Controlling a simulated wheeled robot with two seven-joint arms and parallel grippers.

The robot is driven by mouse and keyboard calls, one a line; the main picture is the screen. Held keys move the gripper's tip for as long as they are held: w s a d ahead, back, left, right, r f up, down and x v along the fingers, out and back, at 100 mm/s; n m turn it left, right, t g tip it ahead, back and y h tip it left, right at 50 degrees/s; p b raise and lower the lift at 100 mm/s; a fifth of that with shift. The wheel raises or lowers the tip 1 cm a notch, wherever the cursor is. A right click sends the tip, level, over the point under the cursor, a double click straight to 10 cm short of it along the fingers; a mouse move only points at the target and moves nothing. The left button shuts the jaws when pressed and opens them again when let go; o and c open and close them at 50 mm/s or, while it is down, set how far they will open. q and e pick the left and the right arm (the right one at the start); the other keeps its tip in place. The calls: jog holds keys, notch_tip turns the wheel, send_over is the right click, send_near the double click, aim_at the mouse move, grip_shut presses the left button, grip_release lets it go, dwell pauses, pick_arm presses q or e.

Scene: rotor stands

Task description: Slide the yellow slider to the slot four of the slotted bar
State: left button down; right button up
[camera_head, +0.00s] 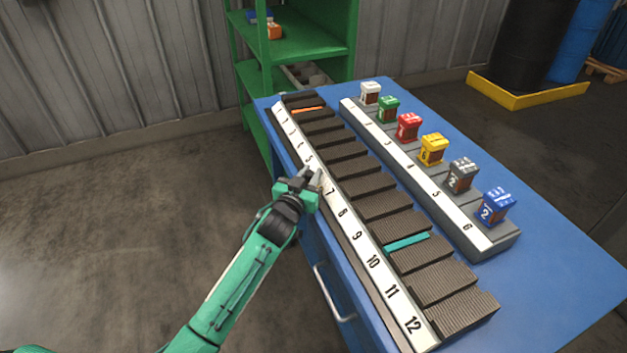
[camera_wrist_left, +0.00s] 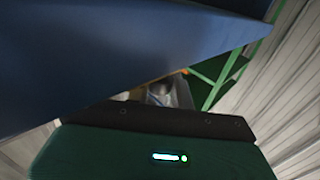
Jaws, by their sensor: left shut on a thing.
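A yellow block (camera_head: 432,149) stands on the short numbered bar (camera_head: 488,246), beside the label 4, between a red block and a grey block. The long slotted bar (camera_head: 358,236) carries labels up to 12 and a row of dark ridged plates. Its label 4 is hard to read. My left gripper (camera_head: 314,178) is at the long bar's label edge, around label 6, well apart from the yellow block. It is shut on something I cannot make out. In the left wrist view only its green body (camera_wrist_left: 150,155) shows clearly. My right gripper is out of view.
Several other coloured blocks stand on the short bar. The blue table (camera_head: 560,270) is bare at right. A green shelf (camera_head: 300,60) stands behind.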

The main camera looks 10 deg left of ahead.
aim_at(287, 144)
pick_arm(q)
jog(key=w+a, duration=0.3)
jog(key=w, duration=0.2)
jog(key=w+a+b, duration=0.1)
jog(key=w+a, duration=0.1)
jog(key=w, duration=0.1)
jog(key=shift+w+a, duration=0.1)
jog(key=shift+a, duration=0.25)
jog(key=w+a, duration=0.1)
jog(key=w, duration=0.1)
jog(key=w+a+b, duration=0.1)
jog(key=w+a, duration=0.1)
jog(key=w+a+b, duration=0.1)
jog(key=w, duration=0.1)
jog(key=shift+w+a, duration=0.15)
jog(key=shift+w, duration=0.1)
jog(key=shift+w+a, duration=0.3)
jog(key=shift+w, duration=0.15)
jog(key=shift+w+a, duration=0.1)
jog(key=c, duration=1.5)
grip_release()
jog(key=shift+c, duration=0.2)
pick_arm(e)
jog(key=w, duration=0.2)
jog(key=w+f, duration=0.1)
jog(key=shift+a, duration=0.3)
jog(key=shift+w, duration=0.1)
